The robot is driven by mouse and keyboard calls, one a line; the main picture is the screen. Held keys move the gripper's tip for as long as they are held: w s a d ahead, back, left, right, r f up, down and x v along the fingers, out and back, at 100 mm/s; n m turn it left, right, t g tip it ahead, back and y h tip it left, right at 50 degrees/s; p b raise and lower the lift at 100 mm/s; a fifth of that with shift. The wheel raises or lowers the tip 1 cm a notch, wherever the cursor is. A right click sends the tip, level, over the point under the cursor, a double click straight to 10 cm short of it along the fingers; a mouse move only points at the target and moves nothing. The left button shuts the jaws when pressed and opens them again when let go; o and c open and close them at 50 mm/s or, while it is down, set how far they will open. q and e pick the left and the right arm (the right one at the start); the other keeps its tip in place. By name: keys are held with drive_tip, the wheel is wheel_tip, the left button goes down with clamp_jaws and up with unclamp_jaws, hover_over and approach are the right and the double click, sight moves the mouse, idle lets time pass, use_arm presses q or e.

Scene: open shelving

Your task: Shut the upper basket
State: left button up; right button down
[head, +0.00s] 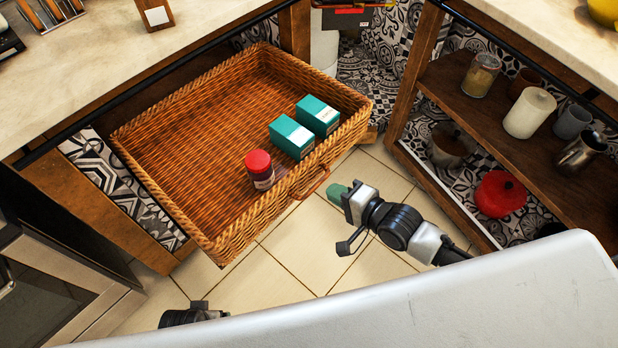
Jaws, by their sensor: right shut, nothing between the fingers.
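The upper basket (225,247) is a brown wicker drawer pulled well out from under the counter at the left. It holds two teal boxes (292,138) and a red-lidded jar (260,168). A thin reddish-brown handle (313,186) sits on its front wall. My right gripper (335,194) has green fingertips, shut and empty, pointing left just to the right of the handle. Whether it touches the handle is unclear, as the gap looks small. A dark part of my left arm shows at the bottom left, but I see no left fingertips.
Open shelves (500,110) with jars, cups, a candle and a red pot (500,194) stand at the right, close to my right arm. A light counter (110,55) lies above the basket. An oven-like appliance (50,280) is at lower left. Tiled floor (275,265) is clear before the basket.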

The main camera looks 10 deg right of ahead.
sight(302, 172)
drive_tip(key=x, duration=0.4)
drive_tip(key=b+x, duration=0.1)
drive_tip(key=x, duration=0.1)
drive_tip(key=shift+w+a+r, duration=0.2)
drive_tip(key=shift+w, duration=0.15)
use_arm(q)
wheel_tip(302, 172, up, 6)
drive_tip(key=w, duration=0.1)
use_arm(e)
drive_tip(key=shift+w+a, duration=0.5)
drive_tip(key=shift+w, duration=0.15)
